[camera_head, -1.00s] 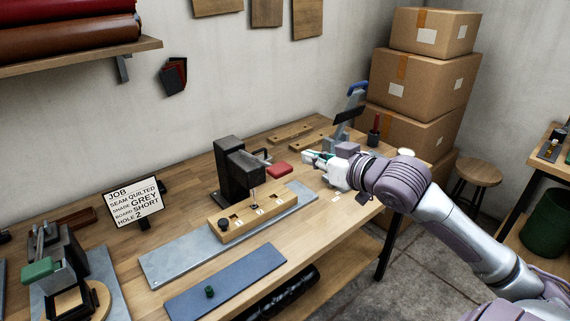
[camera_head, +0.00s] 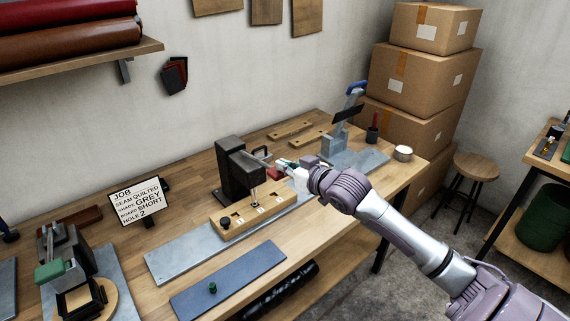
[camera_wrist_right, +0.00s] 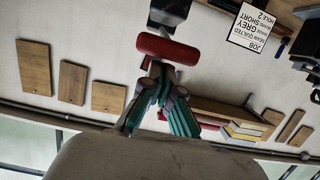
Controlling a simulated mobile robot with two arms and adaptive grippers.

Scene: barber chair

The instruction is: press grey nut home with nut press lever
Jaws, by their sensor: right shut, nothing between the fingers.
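The black nut press (camera_head: 238,170) stands on the bench with its ram over a wooden board (camera_head: 232,221) with numbered holes. Its lever ends in a red handle (camera_head: 274,174), partly hidden by my right gripper (camera_head: 283,163). In the right wrist view the red handle (camera_wrist_right: 168,48) lies just beyond the fingertips of my right gripper (camera_wrist_right: 160,72). The gripper is shut and empty; whether its tips touch the handle I cannot tell. The grey nut is too small to make out under the ram. My left gripper is not in view.
A job sign (camera_head: 138,201) reads grey, short, hole 2. A green-handled press (camera_head: 60,272) stands at left, a blue-handled tool (camera_head: 340,125) at the back right.

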